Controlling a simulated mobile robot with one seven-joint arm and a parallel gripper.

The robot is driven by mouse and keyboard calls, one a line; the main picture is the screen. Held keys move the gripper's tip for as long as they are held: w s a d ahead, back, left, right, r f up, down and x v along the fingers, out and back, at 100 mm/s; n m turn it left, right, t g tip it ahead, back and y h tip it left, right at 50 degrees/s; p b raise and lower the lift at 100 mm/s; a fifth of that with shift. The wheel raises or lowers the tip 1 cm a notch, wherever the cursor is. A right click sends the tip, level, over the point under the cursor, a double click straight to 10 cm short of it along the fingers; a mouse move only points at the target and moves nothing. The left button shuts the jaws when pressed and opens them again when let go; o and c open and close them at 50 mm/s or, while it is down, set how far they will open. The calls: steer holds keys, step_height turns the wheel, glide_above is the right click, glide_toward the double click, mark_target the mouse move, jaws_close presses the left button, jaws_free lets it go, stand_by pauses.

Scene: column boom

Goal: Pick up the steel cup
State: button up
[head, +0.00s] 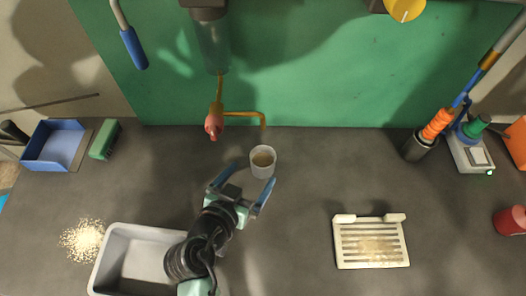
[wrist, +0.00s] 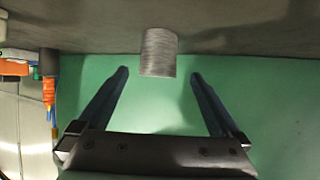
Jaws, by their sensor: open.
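The steel cup (head: 262,169) stands upright on the dark counter in the head view, below the end of a bent brass spout. Something tan shows inside it. My gripper (head: 249,179) is open, with its two blue fingers pointing toward the cup, one on each side of its near part. In the wrist view the brushed grey cup (wrist: 158,52) appears between and just beyond the fingertips of my gripper (wrist: 158,75). I see no finger touching it.
A grey-white tray (head: 103,262) lies at lower left beside a pile of grains (head: 82,240). A slatted cream rack (head: 371,258) stands at right. The brass spout (head: 245,114) with a red handle (head: 214,124) overhangs behind the cup.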

mark_target(267, 156)
steer(key=p+x, duration=0.1)
steer(key=x, duration=1)
steer(key=shift+s+d, duration=0.1)
steer(key=shift+d, duration=0.05)
steer(key=shift+c, duration=0.2)
steer(key=c, duration=1.5)
steer(key=shift+s+r, duration=0.15)
